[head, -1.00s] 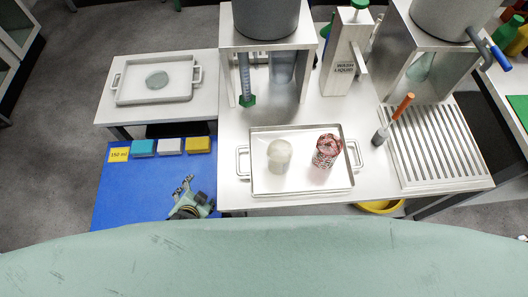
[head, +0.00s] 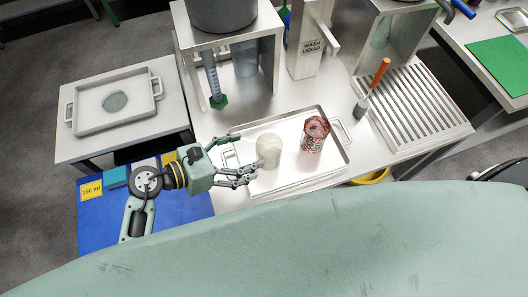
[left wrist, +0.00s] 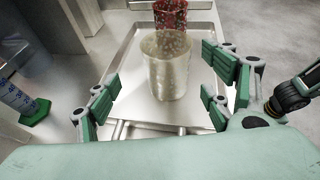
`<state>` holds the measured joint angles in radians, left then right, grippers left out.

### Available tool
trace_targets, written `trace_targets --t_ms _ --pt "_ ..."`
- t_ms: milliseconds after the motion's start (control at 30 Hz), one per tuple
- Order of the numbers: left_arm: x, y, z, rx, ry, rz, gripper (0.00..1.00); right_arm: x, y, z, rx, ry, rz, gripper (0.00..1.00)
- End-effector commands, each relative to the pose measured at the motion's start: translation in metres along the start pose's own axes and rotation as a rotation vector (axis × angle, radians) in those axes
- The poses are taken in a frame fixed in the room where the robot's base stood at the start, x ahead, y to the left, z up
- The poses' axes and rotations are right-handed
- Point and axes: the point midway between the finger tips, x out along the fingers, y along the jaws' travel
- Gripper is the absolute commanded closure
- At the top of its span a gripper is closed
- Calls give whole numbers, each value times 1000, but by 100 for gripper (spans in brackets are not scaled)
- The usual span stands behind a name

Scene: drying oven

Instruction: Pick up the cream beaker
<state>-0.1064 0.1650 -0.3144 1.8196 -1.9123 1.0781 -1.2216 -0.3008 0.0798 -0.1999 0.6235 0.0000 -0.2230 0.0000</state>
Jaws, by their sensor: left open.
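The cream beaker (head: 269,152) stands upright on the metal tray (head: 292,178), near its left end. In the left wrist view the cream beaker (left wrist: 166,66) looks speckled and see-through, and it lies ahead between my fingers. My left gripper (head: 246,157) is open, just left of the beaker, with its fingers pointing at it. My right gripper is not in view.
A red-patterned beaker (head: 315,135) stands on the same tray, right of the cream one. A blue cylinder with a green foot (head: 217,101) stands behind the tray. An orange-handled brush (head: 372,88) and a slotted rack (head: 418,105) are to the right.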

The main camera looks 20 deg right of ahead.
Motion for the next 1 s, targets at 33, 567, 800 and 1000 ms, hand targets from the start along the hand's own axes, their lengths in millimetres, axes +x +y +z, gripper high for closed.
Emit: trace_targets --t_ms 33,567,800,1000 --pt "1 -3 -4 26 22 -15 26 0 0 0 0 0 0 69" --pt "61 -10 -15 36 34 -27 26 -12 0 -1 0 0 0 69" --pt "78 -9 -18 40 38 -24 26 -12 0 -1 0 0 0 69" --pt "78 -9 -18 40 38 -24 28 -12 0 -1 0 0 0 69"
